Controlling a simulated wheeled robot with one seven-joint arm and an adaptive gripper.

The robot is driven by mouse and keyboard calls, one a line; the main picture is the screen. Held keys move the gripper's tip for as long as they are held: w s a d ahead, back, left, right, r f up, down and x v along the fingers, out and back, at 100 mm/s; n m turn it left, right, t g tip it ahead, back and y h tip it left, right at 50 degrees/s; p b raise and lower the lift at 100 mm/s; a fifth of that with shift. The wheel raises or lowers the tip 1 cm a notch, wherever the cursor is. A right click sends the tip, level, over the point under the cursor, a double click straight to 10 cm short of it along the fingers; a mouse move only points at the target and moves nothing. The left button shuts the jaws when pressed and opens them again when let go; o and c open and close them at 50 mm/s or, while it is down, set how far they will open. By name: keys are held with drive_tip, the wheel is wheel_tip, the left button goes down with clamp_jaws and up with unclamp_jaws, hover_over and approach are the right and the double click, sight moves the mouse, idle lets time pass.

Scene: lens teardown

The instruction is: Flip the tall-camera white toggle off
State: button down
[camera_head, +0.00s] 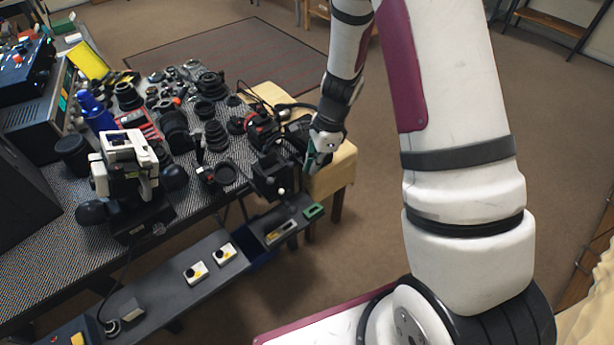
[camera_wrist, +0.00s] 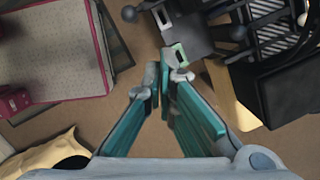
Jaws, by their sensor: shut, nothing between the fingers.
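A small white ball-ended knob (camera_head: 281,190), which looks like the toggle, sits low on the front of a black camera-like body (camera_head: 268,172) at the table's right end. A similar small white ball (camera_wrist: 302,19) shows at the upper right of the wrist view; I cannot tell which way it is flipped. My gripper (camera_head: 316,163) hangs just right of the black body, apart from the knob. In the wrist view my gripper (camera_wrist: 160,78) has its teal fingers together, with nothing between the tips. A large black body (camera_wrist: 292,88) lies right of the fingers.
The patterned table (camera_head: 60,235) is crowded with lenses and camera parts. A low grey shelf (camera_head: 215,268) with white switch boxes (camera_head: 195,272) and a green-rimmed piece (camera_head: 313,210) runs along its front. A yellow stool (camera_head: 338,172) stands beside my gripper. Floor to the right is open.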

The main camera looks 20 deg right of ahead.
drive_tip(key=v, duration=0.5)
drive_tip(key=shift+s+d+r, duration=0.1)
drive_tip(key=shift+d+r, duration=0.05)
drive_tip(key=shift+r, duration=0.1)
drive_tip(key=s+a+r+n+t, duration=0.15)
drive_tip(key=s+r+n, duration=0.25)
drive_tip(key=r, duration=0.5)
drive_tip(key=s+a+r+n, duration=0.3)
drive_tip(key=s+r+n, duration=0.15)
drive_tip(key=r, duration=0.35)
drive_tip(key=s+r+n+t+h, duration=0.1)
drive_tip(key=s+r+n, duration=0.3)
drive_tip(key=s, duration=0.3)
drive_tip(key=s+d+r+n+t+h, duration=0.1)
drive_tip(key=s+r+n+t, duration=0.1)
drive_tip(key=s+r+n, duration=0.3)
drive_tip(key=shift+s+d+n+h, duration=0.25)
drive_tip(key=shift+s+n+h, duration=0.15)
drive_tip(key=shift+s+n, duration=0.8)
